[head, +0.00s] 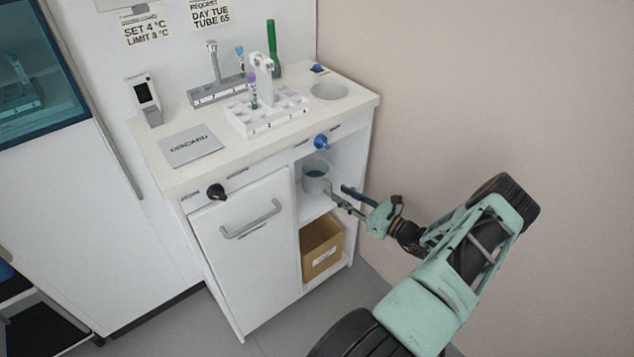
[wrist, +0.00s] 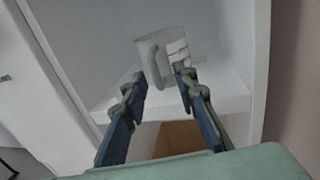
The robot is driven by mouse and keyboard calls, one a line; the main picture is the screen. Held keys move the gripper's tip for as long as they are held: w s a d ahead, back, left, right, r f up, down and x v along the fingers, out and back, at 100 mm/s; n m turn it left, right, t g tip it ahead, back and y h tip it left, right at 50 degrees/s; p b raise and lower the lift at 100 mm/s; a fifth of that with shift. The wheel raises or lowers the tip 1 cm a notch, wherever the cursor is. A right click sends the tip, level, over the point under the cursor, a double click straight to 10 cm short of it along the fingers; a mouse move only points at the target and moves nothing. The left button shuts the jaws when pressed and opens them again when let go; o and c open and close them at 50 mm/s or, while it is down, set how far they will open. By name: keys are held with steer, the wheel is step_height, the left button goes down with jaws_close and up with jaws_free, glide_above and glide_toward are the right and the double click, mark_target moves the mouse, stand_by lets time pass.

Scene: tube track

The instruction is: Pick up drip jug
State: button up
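The drip jug (head: 315,175) is a pale grey, open-topped jug. It stands upright on the upper shelf of the open cabinet bay, under the counter. In the wrist view the jug (wrist: 172,45) shows ahead, with its handle towards me. My gripper (head: 338,190) is at the front of this bay, right of the jug in the head view. In the wrist view my gripper (wrist: 159,76) is open, its two fingers apart with the handle showing between and beyond the tips. I cannot tell whether a fingertip touches the jug.
A cardboard box (head: 321,249) sits on the lower shelf. A blue valve (head: 321,142) sticks out above the bay. A closed door (head: 243,250) with a handle is to the left. The counter holds a tube rack (head: 266,115). A plain wall (head: 450,90) bounds the right side.

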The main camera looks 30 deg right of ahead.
mark_target(330, 196)
steer(key=w, duration=0.1)
steer(key=w+a, duration=0.1)
steer(key=w, duration=0.1)
steer(key=shift+w+a+f, duration=0.2)
steer(key=shift+a+f, duration=0.1)
steer(key=shift+a, duration=0.1)
steer(key=shift+w+a, duration=0.1)
steer(key=shift+w, duration=0.45)
steer(key=shift+c, duration=0.4)
jaws_close()
